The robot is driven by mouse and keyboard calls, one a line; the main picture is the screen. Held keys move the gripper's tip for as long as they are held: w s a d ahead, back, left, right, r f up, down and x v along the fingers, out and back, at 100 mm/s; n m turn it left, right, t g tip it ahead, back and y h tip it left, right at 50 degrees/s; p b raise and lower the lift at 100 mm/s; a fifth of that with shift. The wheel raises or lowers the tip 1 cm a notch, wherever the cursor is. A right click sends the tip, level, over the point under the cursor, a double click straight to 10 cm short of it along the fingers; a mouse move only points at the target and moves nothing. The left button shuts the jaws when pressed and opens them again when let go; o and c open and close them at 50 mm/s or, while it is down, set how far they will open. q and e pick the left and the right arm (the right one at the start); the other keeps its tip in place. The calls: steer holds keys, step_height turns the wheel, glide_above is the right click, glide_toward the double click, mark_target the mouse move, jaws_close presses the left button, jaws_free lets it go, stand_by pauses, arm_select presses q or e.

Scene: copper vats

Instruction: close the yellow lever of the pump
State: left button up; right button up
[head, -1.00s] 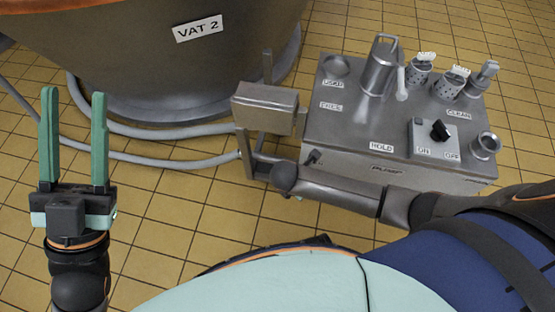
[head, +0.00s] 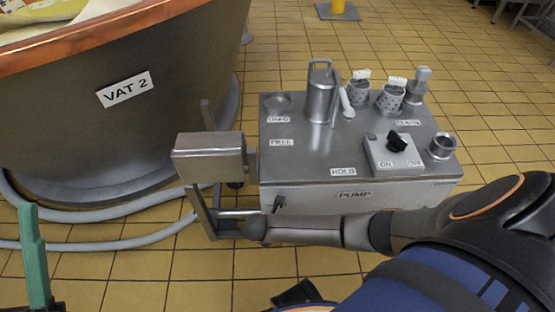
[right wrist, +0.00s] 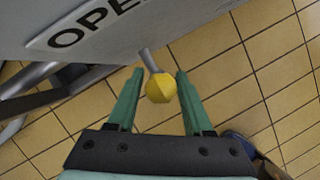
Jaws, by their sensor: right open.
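The pump (head: 235,197) is a grey metal unit with a PUMP label on its front. Its yellow lever shows in the right wrist view as a round yellow knob (right wrist: 160,88) on a short metal stalk, near a grey surface lettered "OPE...". My right gripper (right wrist: 155,80) is open, with the knob between its two green fingers and a gap on each side. In the head view the yellow lever and right gripper are hidden; my right arm reaches along the pump's front. One upright green finger of my left gripper (head: 33,255) shows at lower left, with clear space on both sides.
The copper VAT 2 (head: 130,120) stands at left, with grey hoses (head: 110,236) on the floor beside it. The pump's top carries a switch box (head: 393,156), a metal jug-like part (head: 320,92) and perforated cylinders (head: 390,97). Tiled floor behind is mostly clear.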

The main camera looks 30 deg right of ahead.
steer(key=shift+f, duration=0.1)
steer(key=shift+c, duration=0.3)
jaws_close()
stand_by(1.1)
